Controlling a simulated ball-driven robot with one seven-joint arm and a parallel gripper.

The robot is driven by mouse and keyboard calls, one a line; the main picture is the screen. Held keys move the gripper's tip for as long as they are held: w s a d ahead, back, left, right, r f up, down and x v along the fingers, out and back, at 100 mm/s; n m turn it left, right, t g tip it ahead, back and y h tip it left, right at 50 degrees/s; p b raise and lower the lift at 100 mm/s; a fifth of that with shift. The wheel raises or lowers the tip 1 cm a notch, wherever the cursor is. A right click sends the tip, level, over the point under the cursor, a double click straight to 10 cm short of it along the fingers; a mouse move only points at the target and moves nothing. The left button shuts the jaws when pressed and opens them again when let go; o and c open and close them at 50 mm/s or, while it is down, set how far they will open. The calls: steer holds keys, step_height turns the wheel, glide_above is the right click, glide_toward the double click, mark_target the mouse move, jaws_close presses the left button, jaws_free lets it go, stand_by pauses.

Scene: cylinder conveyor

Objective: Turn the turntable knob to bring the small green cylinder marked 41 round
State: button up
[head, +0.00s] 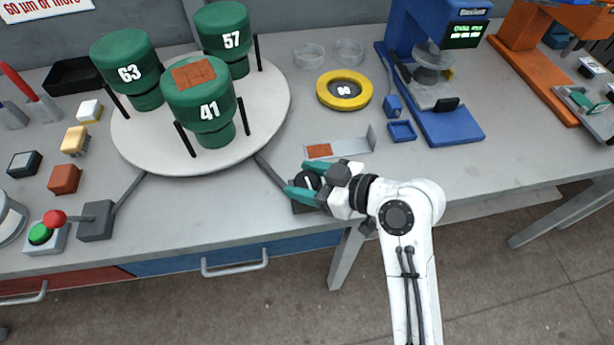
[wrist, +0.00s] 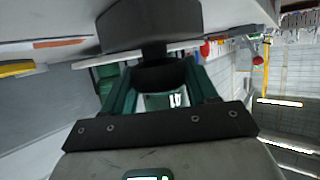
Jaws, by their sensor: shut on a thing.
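The green cylinder marked 41 (head: 205,112) stands upright at the front of the round white turntable (head: 270,115), with a brown-red patch on its top. Green cylinders marked 63 (head: 127,72) and 57 (head: 226,40) stand behind it on the same turntable. The dark turntable knob (head: 306,182) sits at the bench's front edge, linked to the turntable by a grey bar. My gripper (head: 302,180) has its teal fingers shut on the knob, one on each side. In the wrist view the dark knob (wrist: 160,75) shows between the fingers, partly hidden.
A yellow ring marked 90 (head: 344,91) and a grey bracket with a brown patch (head: 345,146) lie right of the turntable. A blue machine (head: 440,120) stands farther right.

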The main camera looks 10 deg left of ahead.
steer(key=shift+m+t+h, duration=0.4)
steer(key=shift+m+t, duration=0.1)
steer(key=shift+m, duration=0.1)
steer(key=shift+f, duration=0.1)
steer(key=o, duration=1)
steer(key=v, duration=1.1)
